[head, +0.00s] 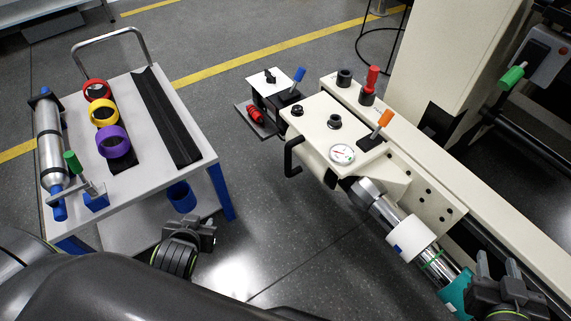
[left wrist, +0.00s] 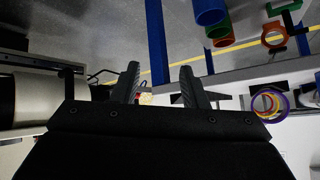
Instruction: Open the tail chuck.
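A cream machine (head: 320,130) with a dial gauge (head: 342,154) stands right of centre in the head view. A grey chuck-like collar (head: 364,191) on its near side is in line with a shiny bar (head: 385,213) bearing a white ring (head: 410,238). A teal part (head: 457,292) sits at the bar's near end, partly hidden by my right gripper (head: 497,266). That gripper's fingers are apart, with nothing seen between them. An orange lever (head: 384,120) stands on the machine. My left gripper (head: 187,225) is open and empty beside the cart; its fingers also show in the left wrist view (left wrist: 160,88).
A cart (head: 190,110) at left holds red (head: 97,90), yellow (head: 105,113) and purple (head: 113,142) rings and a silver cylinder (head: 48,140). A blue lever (head: 297,76), red lever (head: 372,78) and green lever (head: 511,78) stand farther back.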

